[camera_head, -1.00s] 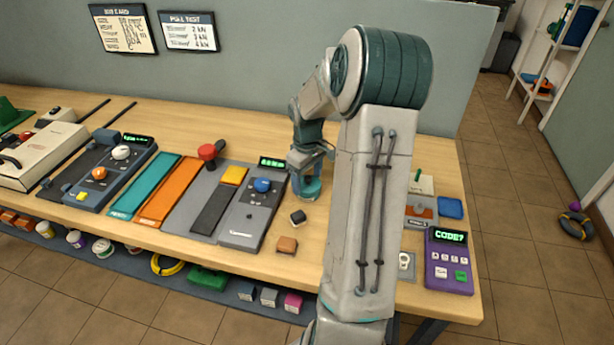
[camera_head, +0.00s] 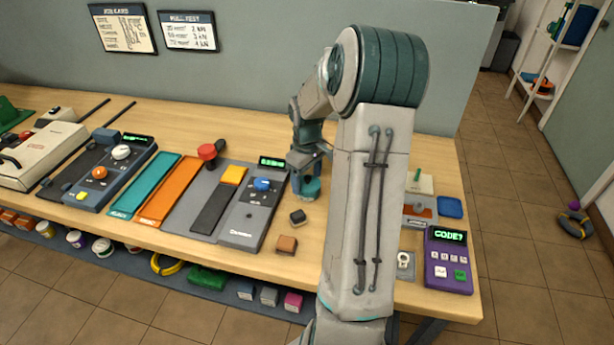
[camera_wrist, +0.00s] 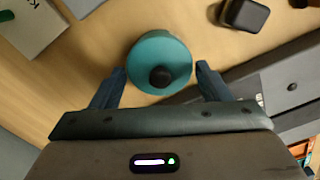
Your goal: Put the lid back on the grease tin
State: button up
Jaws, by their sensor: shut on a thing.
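A round teal lid with a black knob (camera_wrist: 145,52) lies between my gripper's two fingers (camera_wrist: 160,82) in the wrist view. The fingers are at its two sides, and my gripper is shut on it. In the head view, my gripper (camera_head: 308,172) points down over a short teal round body (camera_head: 306,189), which looks like the grease tin with the lid at its top. The tin's side is hidden under the lid in the wrist view. I cannot tell whether the lid is fully seated.
A grey console with a blue knob (camera_head: 262,185) stands close at the left. A small dark block (camera_head: 298,216) and a brown block (camera_head: 287,245) lie in front. A purple keypad (camera_head: 448,262) and a blue pad (camera_head: 450,207) are at the right, beyond my arm.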

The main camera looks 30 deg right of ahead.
jog(key=shift+f, duration=0.1)
dwell(0.8)
jog(key=o, duration=1)
jog(key=shift+o, duration=0.6)
jog(key=shift+r+p, duration=2.8)
jog(key=shift+r, duration=0.75)
grip_shut()
